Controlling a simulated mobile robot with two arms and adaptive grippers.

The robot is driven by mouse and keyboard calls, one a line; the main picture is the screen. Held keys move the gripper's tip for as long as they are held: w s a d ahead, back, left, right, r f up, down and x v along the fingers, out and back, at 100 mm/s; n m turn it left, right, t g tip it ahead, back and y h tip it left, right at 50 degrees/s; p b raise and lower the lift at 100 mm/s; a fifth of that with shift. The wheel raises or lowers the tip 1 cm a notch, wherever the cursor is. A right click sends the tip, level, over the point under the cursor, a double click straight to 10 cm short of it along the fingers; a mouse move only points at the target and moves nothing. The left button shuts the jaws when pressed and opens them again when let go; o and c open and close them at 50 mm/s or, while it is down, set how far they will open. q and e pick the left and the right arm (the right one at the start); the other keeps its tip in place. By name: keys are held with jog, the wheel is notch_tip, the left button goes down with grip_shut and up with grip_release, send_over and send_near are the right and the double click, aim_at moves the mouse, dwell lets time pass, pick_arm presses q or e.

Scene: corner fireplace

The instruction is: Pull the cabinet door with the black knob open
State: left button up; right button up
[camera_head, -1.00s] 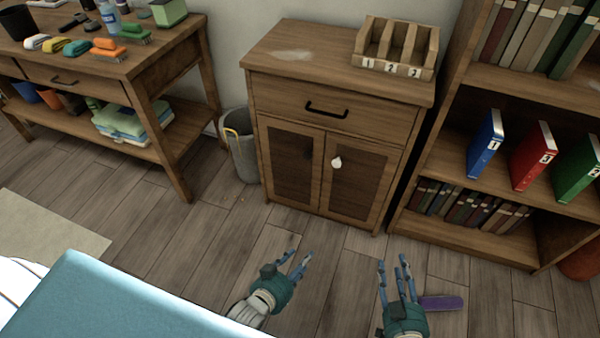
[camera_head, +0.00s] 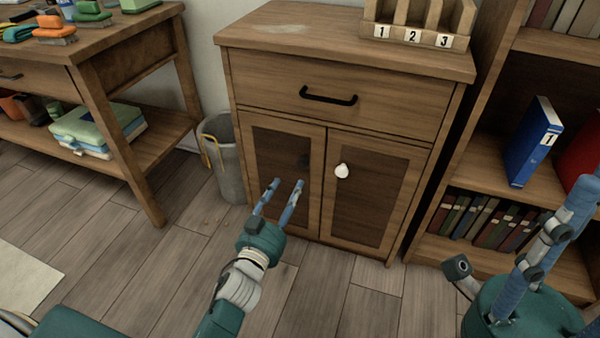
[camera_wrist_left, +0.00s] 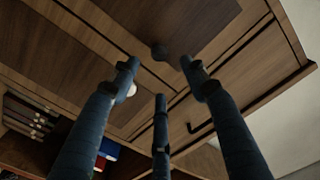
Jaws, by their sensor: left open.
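The wooden cabinet (camera_head: 335,115) has two lower doors, both shut. The left cabinet door (camera_head: 268,195) bears the dark, black knob (camera_head: 304,160), faint against its dark panel. The right door (camera_head: 375,205) bears a white knob (camera_head: 342,170). My left gripper (camera_head: 287,183) is open and empty in front of the left door, its fingertips just below the black knob in the head view. In the left wrist view the black knob (camera_wrist_left: 158,52) lies between and beyond the spread fingertips, apart from them. My right gripper (camera_head: 523,235) is open and empty at the lower right.
A grey bin (camera_head: 225,165) stands on the floor left of the cabinet. A wooden bookshelf (camera_head: 480,205) with a blue binder (camera_head: 532,145) stands close on the right. A workbench (camera_head: 120,45) is at the left.

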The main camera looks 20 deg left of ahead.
aim_at(302, 164)
pick_arm(q)
jog(key=w+b, duration=0.2)
jog(key=w, duration=0.8)
jog(key=shift+d+b, duration=0.2)
jog(key=shift+b, duration=0.1)
grip_shut()
